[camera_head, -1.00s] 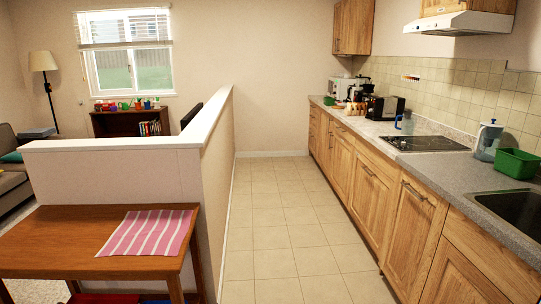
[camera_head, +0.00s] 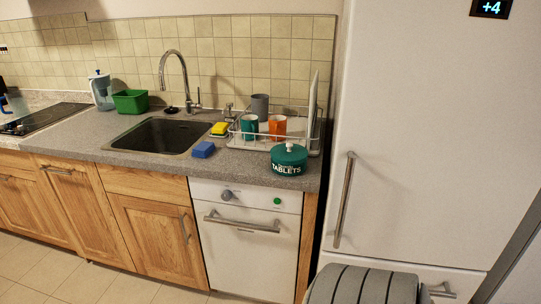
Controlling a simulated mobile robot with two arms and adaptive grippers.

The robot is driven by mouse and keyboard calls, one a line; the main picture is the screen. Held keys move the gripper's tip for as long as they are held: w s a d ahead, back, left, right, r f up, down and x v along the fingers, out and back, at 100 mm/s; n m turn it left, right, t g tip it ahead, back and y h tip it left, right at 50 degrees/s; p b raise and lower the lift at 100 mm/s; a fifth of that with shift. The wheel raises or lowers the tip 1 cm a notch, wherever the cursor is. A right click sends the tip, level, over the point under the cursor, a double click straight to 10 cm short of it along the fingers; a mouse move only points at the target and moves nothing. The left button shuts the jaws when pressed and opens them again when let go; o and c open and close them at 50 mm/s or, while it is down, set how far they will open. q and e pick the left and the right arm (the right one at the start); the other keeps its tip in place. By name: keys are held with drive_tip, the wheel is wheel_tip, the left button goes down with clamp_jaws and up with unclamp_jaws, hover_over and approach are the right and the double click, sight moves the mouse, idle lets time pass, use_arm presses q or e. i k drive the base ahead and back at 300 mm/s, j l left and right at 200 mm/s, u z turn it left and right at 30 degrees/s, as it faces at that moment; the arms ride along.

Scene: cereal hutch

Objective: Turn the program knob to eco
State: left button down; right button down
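The white dishwasher (camera_head: 245,262) stands under the counter at the right end of the cabinets, and its door looks shut. Its round grey program knob (camera_head: 227,195) is on the left of the top panel. A green button (camera_head: 277,200) is on the right of that panel. The knob's markings are too small to read, so its setting cannot be told. A bar handle (camera_head: 241,222) runs across the door below the panel. Neither of my grippers shows in the head view.
A white fridge (camera_head: 420,130) stands right of the dishwasher. A grey striped rounded object (camera_head: 362,286) is low in front of it. The tiled floor (camera_head: 110,286) at left is clear.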

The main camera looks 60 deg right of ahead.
sight(227, 195)
drive_tip(key=z, duration=1.75)
